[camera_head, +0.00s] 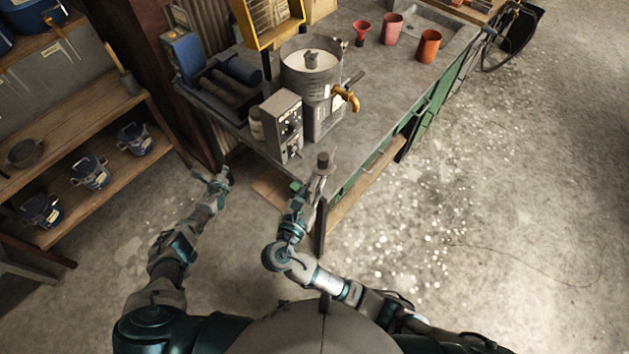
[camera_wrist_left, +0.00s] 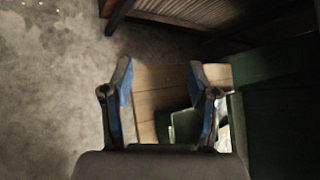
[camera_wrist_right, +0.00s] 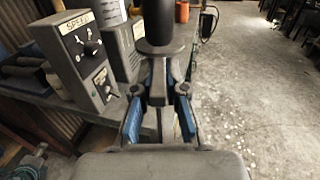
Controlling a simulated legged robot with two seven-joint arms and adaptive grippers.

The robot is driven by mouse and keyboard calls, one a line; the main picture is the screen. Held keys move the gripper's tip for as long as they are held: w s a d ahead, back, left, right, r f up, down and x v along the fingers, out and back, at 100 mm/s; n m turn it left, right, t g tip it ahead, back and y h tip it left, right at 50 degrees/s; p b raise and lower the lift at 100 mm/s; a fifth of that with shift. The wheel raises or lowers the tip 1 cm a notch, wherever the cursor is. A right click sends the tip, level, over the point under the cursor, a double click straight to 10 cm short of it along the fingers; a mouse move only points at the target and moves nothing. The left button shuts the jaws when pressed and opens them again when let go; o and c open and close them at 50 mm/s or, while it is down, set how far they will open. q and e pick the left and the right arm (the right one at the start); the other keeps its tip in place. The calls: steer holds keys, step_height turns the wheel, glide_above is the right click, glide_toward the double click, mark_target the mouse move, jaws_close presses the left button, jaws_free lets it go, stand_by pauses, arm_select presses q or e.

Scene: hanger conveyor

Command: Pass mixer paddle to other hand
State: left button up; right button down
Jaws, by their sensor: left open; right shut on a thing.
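The mixer paddle (camera_head: 323,159) is in my right gripper (camera_head: 317,182), in front of the workbench corner. In the left wrist view, nothing is between the fingers of my left gripper (camera_wrist_left: 160,85).
The grey workbench (camera_head: 375,95) bears a speed control box (camera_head: 283,125), a metal pot (camera_head: 310,75) with a yellow tap and several red and orange cups. A wooden shelf (camera_head: 75,165) with blue buckets stands at left. Open floor (camera_head: 480,210) lies to the right.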

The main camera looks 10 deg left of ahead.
arm_select(q)
steer(key=s+d+f+n+g+h, duration=0.1)
steer(key=s+d+f+n+g, duration=0.2)
steer(key=s+f, duration=0.5)
steer(key=s+d+f+n, duration=0.4)
steer(key=s+d+f, duration=0.15)
steer(key=s, duration=0.35)
steer(key=s+d+f+n+g+h, duration=0.1)
steer(key=s+d+f+n+g, duration=0.15)
steer(key=s+f, duration=0.6)
steer(key=s+d+f+n+g, duration=0.1)
steer(key=s+d+f+n, duration=0.1)
steer(key=s, duration=0.9)
steer(key=s+d+f+n+g+h, duration=0.1)
steer(key=s+d+n, duration=0.4)
steer(key=s, duration=0.7)
steer(key=s+d+f+n+g, duration=0.2)
steer(key=s+d+f+n, duration=0.1)
steer(key=s, duration=0.8)
steer(key=shift+s+d+f+n+h, duration=0.2)
steer(key=shift+s+f+n+h, duration=0.3)
steer(key=shift+n, duration=0.55)
steer(key=shift+w+f, duration=0.1)
steer(key=shift+w, duration=0.05)
